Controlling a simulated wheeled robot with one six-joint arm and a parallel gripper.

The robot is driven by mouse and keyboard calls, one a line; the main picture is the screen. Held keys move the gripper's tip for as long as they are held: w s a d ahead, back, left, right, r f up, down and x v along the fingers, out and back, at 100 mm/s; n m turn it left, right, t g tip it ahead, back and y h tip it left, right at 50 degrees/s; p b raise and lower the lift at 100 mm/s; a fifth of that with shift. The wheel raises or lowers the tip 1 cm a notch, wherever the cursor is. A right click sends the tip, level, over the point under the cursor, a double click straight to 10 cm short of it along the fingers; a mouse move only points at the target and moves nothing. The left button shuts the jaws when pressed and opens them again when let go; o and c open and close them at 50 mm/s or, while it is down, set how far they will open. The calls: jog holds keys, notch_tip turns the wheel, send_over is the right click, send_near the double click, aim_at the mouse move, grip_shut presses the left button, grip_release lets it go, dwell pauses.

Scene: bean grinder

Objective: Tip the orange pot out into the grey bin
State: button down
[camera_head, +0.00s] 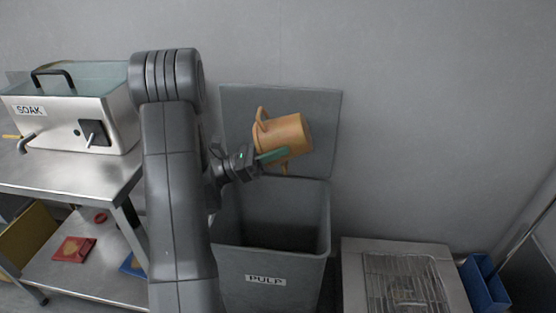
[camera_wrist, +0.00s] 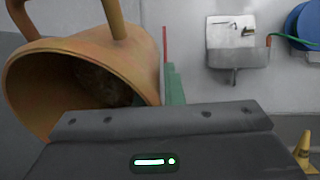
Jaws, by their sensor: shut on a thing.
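The orange pot (camera_head: 285,134) is tilted onto its side above the grey bin (camera_head: 265,255), with its mouth toward the left in the head view. My gripper (camera_head: 272,156) is shut on the pot's side, with a green finger against it. In the wrist view the pot (camera_wrist: 85,75) fills the left side, its mouth facing the camera, and brown matter shows inside. The green finger of my gripper (camera_wrist: 172,82) lies along its right side. The bin is labelled PULP, its lid stands open against the wall, and its bottom is hidden in shadow.
A steel table with a SOAK tank (camera_head: 75,115) stands left of my arm. A low steel unit with a grate (camera_head: 400,282) and a blue container (camera_head: 485,283) stand at the right. A wall basin (camera_wrist: 237,50) and a yellow cone (camera_wrist: 303,150) show in the wrist view.

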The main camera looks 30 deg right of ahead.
jog(key=shift+w+d+f+b, duration=0.15)
jog(key=shift+f+b, duration=0.25)
jog(key=shift+b, duration=0.7)
jog(key=b, duration=0.5)
jog(key=shift+b, duration=0.35)
jog(key=b, duration=0.3)
jog(key=shift+r+h, duration=0.2)
jog(key=shift+h, duration=0.1)
jog(key=shift+s+a+r+g+b, duration=0.3)
jog(key=shift+r+b, duration=0.05)
jog(key=shift+b, duration=0.6)
